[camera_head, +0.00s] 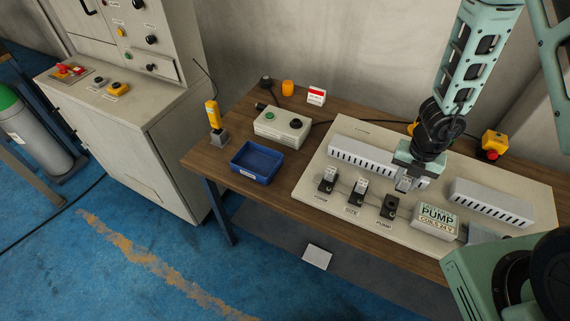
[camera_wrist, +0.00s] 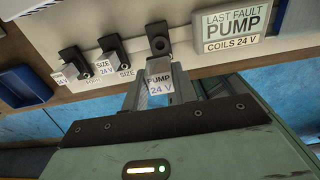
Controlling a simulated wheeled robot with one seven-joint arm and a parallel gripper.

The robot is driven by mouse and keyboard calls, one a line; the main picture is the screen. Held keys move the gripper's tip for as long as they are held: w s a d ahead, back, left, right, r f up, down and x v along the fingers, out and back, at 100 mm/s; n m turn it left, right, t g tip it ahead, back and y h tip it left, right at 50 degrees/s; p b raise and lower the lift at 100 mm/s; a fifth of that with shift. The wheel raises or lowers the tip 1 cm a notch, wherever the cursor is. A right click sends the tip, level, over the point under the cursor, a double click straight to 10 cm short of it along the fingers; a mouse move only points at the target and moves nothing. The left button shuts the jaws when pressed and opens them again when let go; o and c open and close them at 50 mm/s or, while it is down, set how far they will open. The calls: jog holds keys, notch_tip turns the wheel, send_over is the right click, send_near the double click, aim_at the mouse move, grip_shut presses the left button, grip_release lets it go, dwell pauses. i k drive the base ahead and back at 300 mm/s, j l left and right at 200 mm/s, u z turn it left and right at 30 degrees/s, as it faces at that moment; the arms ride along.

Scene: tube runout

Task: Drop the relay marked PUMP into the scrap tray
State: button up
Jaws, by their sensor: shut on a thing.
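My gripper (camera_head: 407,184) is shut on a relay whose white label reads PUMP 24 V; the relay (camera_wrist: 160,84) sits between the fingertips in the wrist view. It is held above the beige panel, near the empty black socket (camera_head: 389,208) labelled PUMP. The socket also shows in the wrist view (camera_wrist: 158,43), beyond the relay and apart from it. The blue scrap tray (camera_head: 257,161) stands on the table left of the panel and looks empty. Part of a blue tray (camera_wrist: 24,84) shows at the left in the wrist view.
Two other relays (camera_head: 328,180) (camera_head: 357,190) sit in sockets left of the empty one. A sign (camera_head: 436,217) reads LAST FAULT PUMP, COILS 24 V. Slotted grey ducts (camera_head: 490,203) flank the work area. A button box (camera_head: 282,127) and yellow device (camera_head: 213,115) stand near the tray.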

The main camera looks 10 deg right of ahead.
aim_at(262, 165)
jog(key=i+j, duration=0.15)
jog(key=j, duration=0.2)
jog(key=i+j, duration=0.15)
jog(key=j, duration=0.25)
jog(key=i+j, duration=0.15)
jog(key=j, duration=0.2)
jog(key=i+j, duration=0.15)
jog(key=j, duration=0.25)
jog(key=i+j, duration=0.15)
jog(key=j, duration=0.2)
